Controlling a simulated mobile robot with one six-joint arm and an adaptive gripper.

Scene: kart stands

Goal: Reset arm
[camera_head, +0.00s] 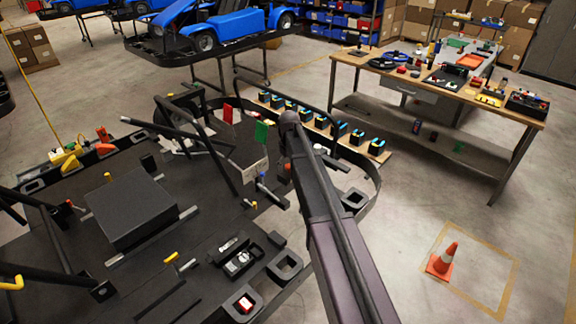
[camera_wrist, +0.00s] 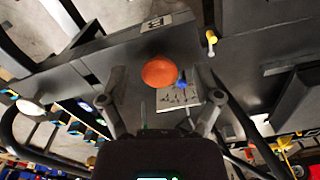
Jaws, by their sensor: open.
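My gripper (camera_wrist: 160,85) shows in the wrist view with its two fingers spread wide apart. It is open. A round orange-red object (camera_wrist: 159,71) lies ahead of the fingers, roughly between them in the picture; I cannot tell its distance, and it does not touch either finger visibly. In the head view my arm reaches from the bottom right over the right side of the black kart frame (camera_head: 125,265), and its dark joint hides most of the gripper. A white card with dark marks (camera_wrist: 178,97) lies beyond the fingers in the wrist view.
Black bars rise from the kart frame close to my arm. A row of small black-and-blue blocks (camera_head: 338,129) stands behind it. A wooden workbench (camera_head: 350,60) with tools is at the upper right. An orange cone (camera_head: 441,261) stands on open floor at the right.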

